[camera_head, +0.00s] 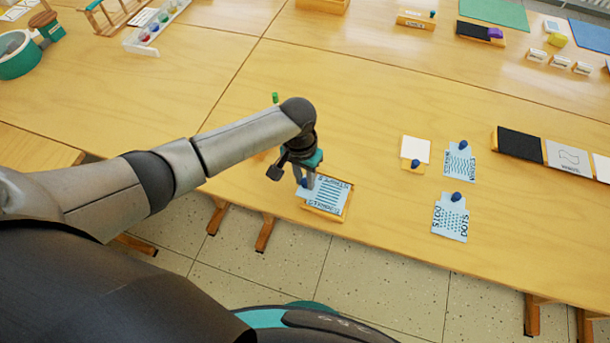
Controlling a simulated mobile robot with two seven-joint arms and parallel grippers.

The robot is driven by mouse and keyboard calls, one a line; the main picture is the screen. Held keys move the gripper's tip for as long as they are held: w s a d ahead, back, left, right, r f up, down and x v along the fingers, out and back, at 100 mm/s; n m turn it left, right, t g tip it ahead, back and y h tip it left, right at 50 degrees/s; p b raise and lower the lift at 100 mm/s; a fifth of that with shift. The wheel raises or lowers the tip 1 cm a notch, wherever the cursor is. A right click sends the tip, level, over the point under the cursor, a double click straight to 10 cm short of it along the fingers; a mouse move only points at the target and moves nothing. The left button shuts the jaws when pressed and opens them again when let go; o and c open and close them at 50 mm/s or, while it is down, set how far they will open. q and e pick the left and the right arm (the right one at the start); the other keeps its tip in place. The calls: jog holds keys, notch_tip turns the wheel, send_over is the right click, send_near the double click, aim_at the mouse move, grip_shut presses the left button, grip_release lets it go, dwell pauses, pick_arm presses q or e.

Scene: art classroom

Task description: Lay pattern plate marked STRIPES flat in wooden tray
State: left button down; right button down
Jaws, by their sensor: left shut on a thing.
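The pattern plate marked STRIPES (328,193) is light blue with dark stripes. It lies over the wooden tray (325,214) near the table's front edge, and looks roughly flat; I cannot tell whether it rests fully on the tray floor. My left gripper (304,187) comes down from above and is shut at the plate's left end, where a bit of blue knob shows between the fingers. The wooden tray's rim shows along the plate's front and right sides. My right gripper is not in view.
Right of the tray lie a plate marked DOTS (451,218), a wavy-line plate (459,161) and a white card in a wooden holder (416,150), with blue knobs. Dark and white panels (520,146) stand farther right. A small green object (275,98) is behind my left wrist. The table between is clear.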

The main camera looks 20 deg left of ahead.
pick_arm(q)
jog(key=shift+f+p, duration=0.25)
jog(key=shift+p, duration=0.5)
dwell(1.8)
jog(key=c, duration=0.6)
grip_release()
jog(key=shift+o, duration=1.1)
jog(key=shift+r+p, duration=3.05)
jog(key=shift+p, duration=0.55)
